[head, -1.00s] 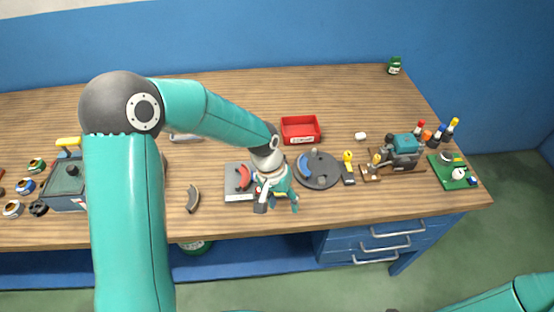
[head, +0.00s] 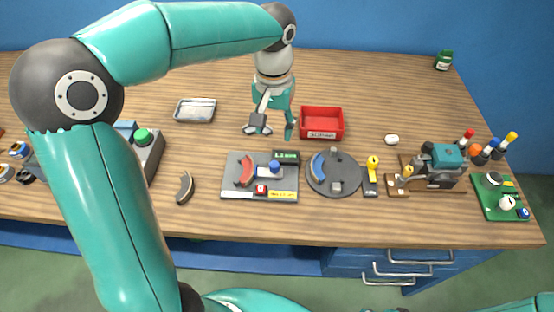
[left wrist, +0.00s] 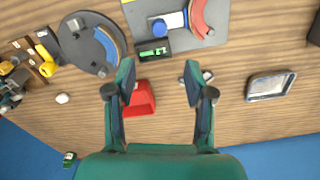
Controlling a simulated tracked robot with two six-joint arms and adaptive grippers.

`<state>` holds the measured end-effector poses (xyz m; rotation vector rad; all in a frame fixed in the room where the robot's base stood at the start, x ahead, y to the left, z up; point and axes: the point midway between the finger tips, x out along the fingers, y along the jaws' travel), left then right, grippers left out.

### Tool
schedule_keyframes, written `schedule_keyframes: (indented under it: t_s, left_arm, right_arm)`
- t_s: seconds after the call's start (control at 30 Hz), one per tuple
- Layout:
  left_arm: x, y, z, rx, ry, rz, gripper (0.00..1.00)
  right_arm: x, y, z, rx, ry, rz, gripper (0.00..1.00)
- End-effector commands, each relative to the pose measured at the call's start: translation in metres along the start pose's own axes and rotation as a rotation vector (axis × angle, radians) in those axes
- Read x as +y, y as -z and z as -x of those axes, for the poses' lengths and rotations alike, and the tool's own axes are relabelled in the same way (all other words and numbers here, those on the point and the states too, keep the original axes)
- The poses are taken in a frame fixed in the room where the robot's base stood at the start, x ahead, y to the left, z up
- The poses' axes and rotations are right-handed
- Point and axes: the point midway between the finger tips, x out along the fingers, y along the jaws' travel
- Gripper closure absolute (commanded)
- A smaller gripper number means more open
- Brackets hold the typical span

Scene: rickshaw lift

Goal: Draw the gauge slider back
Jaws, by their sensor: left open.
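The gauge is a grey plate (head: 235,190) near the front middle of the table. It carries a red curved shoe (head: 245,172), a small dark green-lit display (head: 286,156) and a red button block (head: 261,189). The slider with its blue knob (head: 275,168) sits on a pale block to the right of the red shoe. In the left wrist view the blue knob (left wrist: 159,27) is at the top, beyond the fingertips. My left gripper (head: 273,128) is open and empty, above the table behind the gauge. My right gripper is out of view.
A red tray (head: 322,134) stands right of my left gripper, and a metal tray (head: 195,111) to its left. A round grey disc (head: 345,180) with a blue shoe is right of the gauge. A loose dark shoe (head: 185,187) lies left of it.

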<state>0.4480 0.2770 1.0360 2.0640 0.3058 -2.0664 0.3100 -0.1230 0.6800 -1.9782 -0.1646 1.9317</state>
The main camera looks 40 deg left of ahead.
Motion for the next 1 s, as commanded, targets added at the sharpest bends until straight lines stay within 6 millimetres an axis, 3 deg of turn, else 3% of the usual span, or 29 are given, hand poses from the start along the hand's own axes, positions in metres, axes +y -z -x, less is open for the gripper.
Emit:
schedule_keyframes:
  t_s: [0.3,0.5,0.7,1.0]
  left_arm:
    - [0.002,-0.001,-0.071,-0.006,0.001,-0.006,0.47]
    - [0.003,0.0,-0.105,-0.004,0.0,-0.006,0.47]
    - [0.003,0.0,-0.121,-0.002,-0.001,-0.005,0.47]
    - [0.003,0.001,-0.123,0.0,-0.001,-0.006,0.47]
  right_arm:
    - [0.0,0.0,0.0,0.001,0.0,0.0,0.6]
    - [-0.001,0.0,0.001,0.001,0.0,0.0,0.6]
    - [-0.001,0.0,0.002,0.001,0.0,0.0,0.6]
    - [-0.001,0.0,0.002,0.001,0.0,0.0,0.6]
